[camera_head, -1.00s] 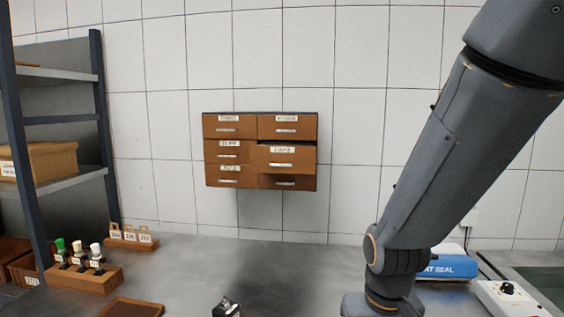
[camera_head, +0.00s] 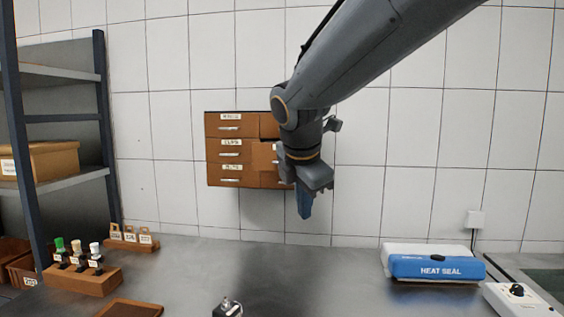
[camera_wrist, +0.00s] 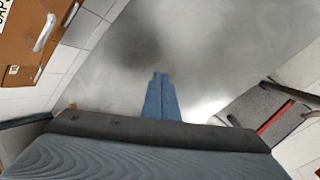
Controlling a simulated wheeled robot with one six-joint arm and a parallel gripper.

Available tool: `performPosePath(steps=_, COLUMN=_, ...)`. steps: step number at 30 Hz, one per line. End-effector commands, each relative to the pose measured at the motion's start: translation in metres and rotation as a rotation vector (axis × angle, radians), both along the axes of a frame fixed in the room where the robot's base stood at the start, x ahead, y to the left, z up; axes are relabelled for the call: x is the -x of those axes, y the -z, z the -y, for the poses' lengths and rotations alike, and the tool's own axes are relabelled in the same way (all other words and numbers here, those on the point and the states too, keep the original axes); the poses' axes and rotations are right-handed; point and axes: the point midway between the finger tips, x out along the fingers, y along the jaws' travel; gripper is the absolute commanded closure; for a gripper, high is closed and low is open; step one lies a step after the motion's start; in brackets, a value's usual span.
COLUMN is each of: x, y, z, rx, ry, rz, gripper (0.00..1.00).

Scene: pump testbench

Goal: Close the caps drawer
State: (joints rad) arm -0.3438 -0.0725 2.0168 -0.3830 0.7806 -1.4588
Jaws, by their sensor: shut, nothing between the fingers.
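The caps drawer (camera_head: 262,156) is in the middle row, right column, of the brown wall cabinet. In the head view my arm hides most of its front; only its left part shows. In the wrist view, a brown drawer front (camera_wrist: 22,50) with a silver handle and a partly cut-off label stands at the upper left. My gripper (camera_head: 305,212) is in front of the cabinet's right side, fingers pointing down. Its blue fingers (camera_wrist: 161,80) are shut together and empty. They are apart from the drawer front in the wrist view.
The cabinet (camera_head: 231,151) hangs on a tiled wall above a grey bench (camera_head: 190,275). A blue and white heat sealer (camera_head: 437,266) stands right. A wooden block with bottles (camera_head: 82,280) and a shelf rack (camera_head: 65,185) stand left. The bench below my gripper looks clear.

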Motion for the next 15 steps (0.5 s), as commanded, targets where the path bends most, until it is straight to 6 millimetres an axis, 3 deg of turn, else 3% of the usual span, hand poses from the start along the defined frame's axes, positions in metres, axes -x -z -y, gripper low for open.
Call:
performPosePath(steps=3, x=-0.015, y=-0.058, z=-0.027, rx=0.184, ry=-0.287, rz=0.061, gripper=1.00)
performPosePath(steps=9, x=-0.021, y=-0.135, z=-0.053, rx=0.462, ry=-0.625, rz=0.123, gripper=1.00)
performPosePath(steps=15, x=-0.021, y=-0.167, z=-0.061, rx=0.588, ry=-0.755, rz=0.141, gripper=1.00)
